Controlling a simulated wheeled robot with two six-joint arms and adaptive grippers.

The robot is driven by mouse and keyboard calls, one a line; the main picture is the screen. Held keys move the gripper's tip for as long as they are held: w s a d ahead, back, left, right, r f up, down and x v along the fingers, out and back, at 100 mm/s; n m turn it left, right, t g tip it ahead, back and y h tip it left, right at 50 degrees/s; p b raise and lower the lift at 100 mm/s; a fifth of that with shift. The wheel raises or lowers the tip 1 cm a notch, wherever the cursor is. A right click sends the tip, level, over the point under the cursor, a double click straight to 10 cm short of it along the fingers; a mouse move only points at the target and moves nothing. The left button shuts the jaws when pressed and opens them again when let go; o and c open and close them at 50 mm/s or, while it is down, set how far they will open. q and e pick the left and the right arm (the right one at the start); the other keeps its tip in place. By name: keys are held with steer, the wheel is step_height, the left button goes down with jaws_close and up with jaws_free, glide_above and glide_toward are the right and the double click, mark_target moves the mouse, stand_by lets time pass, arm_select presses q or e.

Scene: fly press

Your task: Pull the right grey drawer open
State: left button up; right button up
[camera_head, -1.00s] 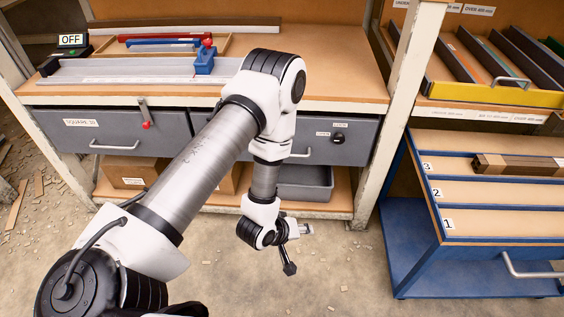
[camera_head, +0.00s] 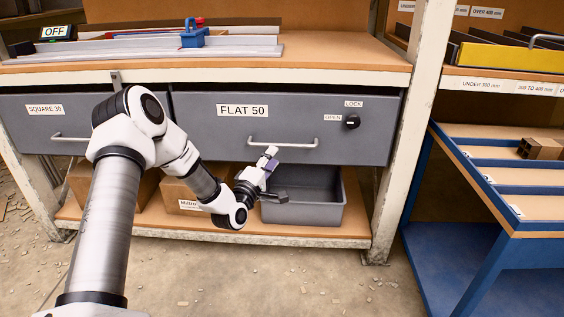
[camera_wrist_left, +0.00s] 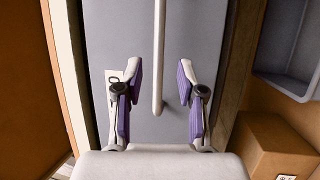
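The right grey drawer (camera_head: 230,140), labelled FLAT 50, is shut under the bench top. It has a pale bar handle (camera_head: 283,143) and a black knob (camera_head: 352,121) between OPEN and LOCK labels; I cannot tell the knob's setting. My left gripper (camera_head: 275,174) is open and empty just below the handle. In the left wrist view the purple-padded fingers of the gripper (camera_wrist_left: 160,97) are spread, and the handle (camera_wrist_left: 159,50) lines up between them. I cannot tell if the bar is deep enough between the fingers. My right gripper is not in view.
The left grey drawer (camera_head: 50,122) is shut, partly behind my arm. A grey bin (camera_head: 310,216) and cardboard boxes (camera_head: 180,193) stand on the shelf below. A white bench leg (camera_head: 405,150) and a blue rack (camera_head: 460,250) are at the right. Floor in front is clear.

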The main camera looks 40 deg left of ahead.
mark_target(282, 145)
arm_select(q)
steer(key=b+x, duration=0.2)
steer(key=x, duration=0.4)
steer(key=shift+w, duration=0.1)
steer(key=shift+w+r, duration=0.15)
steer(key=shift+w, duration=0.25)
jaws_close()
